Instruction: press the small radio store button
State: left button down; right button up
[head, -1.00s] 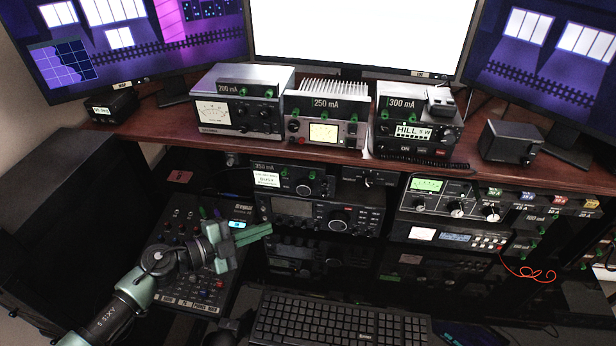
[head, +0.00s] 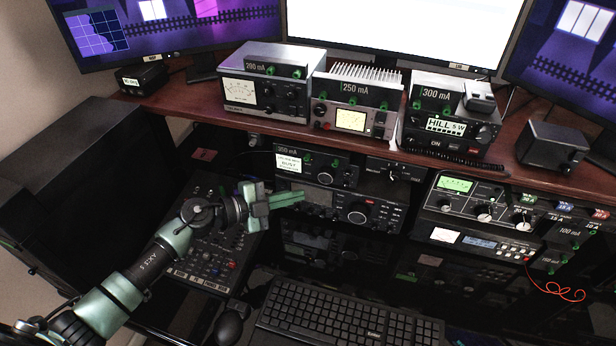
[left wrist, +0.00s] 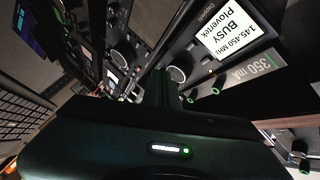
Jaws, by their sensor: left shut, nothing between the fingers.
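The small radio (head: 322,168) is a black box with a white label display, a knob and green terminals. It sits on a larger black radio (head: 355,210) under the desk shelf. My left gripper (head: 300,198), with green fingers, is shut and empty. It appears in front of the left end of the larger radio, just below the small radio. In the left wrist view the small radio's display (left wrist: 232,38) reads "145.450 MHz Plovertek BUSY" upside down, and the shut fingers (left wrist: 165,82) point toward that front. The store button cannot be made out. My right gripper is out of view.
A mixer panel (head: 205,240) lies under my left arm. A keyboard (head: 345,318) and mouse (head: 228,326) are in front.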

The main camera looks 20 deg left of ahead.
aim_at(308, 173)
pick_arm(q)
jog(key=w, duration=0.4)
jog(key=shift+w+d+b, duration=0.1)
jog(key=shift+w+b, duration=0.15)
jog(key=shift+b, duration=0.15)
dwell(0.4)
dwell(1.2)
jog(key=shift+w, duration=0.15)
jog(key=shift+w, duration=0.3)
